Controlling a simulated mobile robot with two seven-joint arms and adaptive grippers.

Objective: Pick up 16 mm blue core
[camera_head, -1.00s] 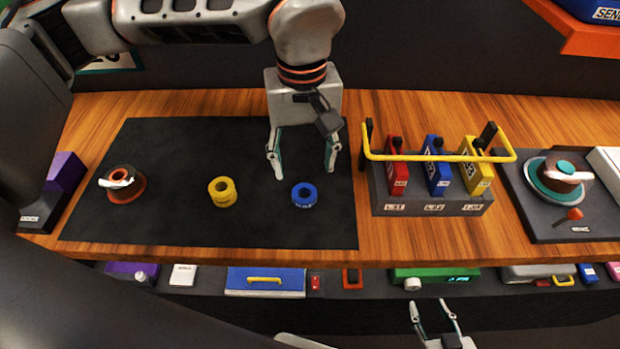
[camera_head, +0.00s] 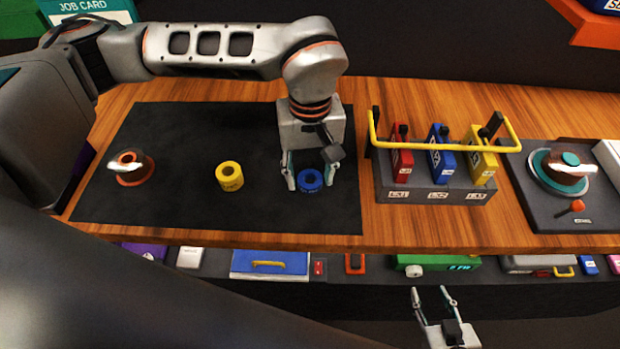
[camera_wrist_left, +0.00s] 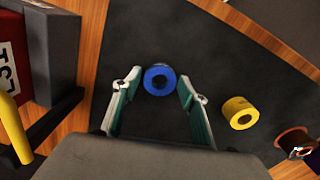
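The blue core (camera_head: 310,181) is a short ring lying on the black mat (camera_head: 200,130), hole facing up. My left gripper (camera_head: 309,187) is open above the mat, with one finger on each side of the blue core. In the left wrist view the blue core (camera_wrist_left: 159,79) sits near the fingertips, between the two fingers (camera_wrist_left: 155,88); I see a gap on both sides. A yellow core (camera_head: 229,176) stands on the mat to the left. My right gripper (camera_head: 434,292) is open and empty, low in front of the bench.
An orange and dark spool (camera_head: 131,170) stands at the mat's left. A rack (camera_head: 436,190) with red, blue and yellow blocks and a yellow bar stands right of the mat. A panel (camera_head: 545,215) with a round teal-based part is further right.

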